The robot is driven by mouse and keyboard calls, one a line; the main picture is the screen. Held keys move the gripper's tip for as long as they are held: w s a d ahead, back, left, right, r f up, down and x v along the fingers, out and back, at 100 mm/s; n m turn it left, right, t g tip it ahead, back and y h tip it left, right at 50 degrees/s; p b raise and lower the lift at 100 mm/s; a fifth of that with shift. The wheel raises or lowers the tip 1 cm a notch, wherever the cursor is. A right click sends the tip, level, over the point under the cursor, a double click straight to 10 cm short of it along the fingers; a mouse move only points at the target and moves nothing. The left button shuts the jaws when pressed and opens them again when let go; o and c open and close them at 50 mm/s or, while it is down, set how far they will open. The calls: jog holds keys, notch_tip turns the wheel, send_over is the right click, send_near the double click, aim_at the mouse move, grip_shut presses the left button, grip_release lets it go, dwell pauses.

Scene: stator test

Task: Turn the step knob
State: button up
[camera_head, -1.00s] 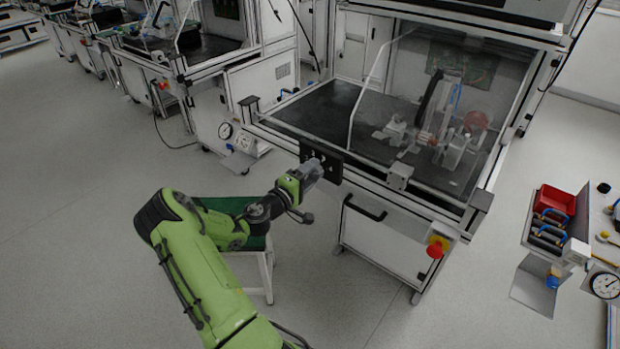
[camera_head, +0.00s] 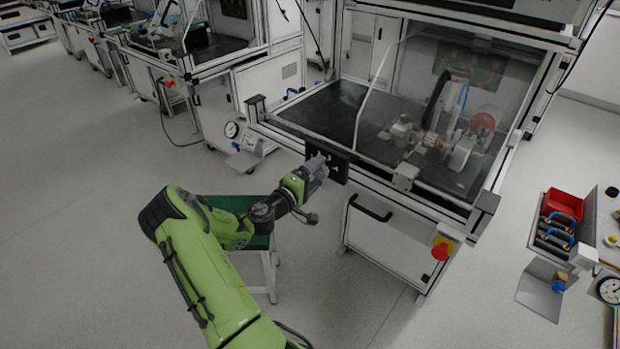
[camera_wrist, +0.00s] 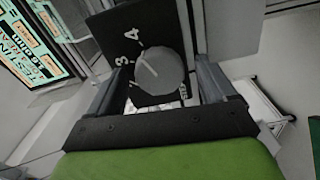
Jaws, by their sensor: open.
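The step knob (camera_wrist: 158,72) is a round grey dial with a pale pointer line, on a black panel (camera_wrist: 112,32) marked with numbers such as 3 and 4. In the wrist view it lies between the two fingers of my gripper (camera_wrist: 160,82), which is open with a finger on each side. Whether the fingers touch the knob cannot be told. In the head view my gripper (camera_head: 318,168) is at the black panel (camera_head: 338,166) on the front edge of the test cabinet, and it hides the knob there.
The glass-fronted test cabinet (camera_head: 385,222) has a black door handle (camera_head: 370,208) below the panel and a red emergency button (camera_head: 441,250) to its right. A red bin (camera_head: 562,204) is at the far right.

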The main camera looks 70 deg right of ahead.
jog(key=p+v, duration=0.2)
jog(key=v, duration=1.3)
jog(key=shift+w+a, duration=0.2)
jog(key=shift+a, duration=0.05)
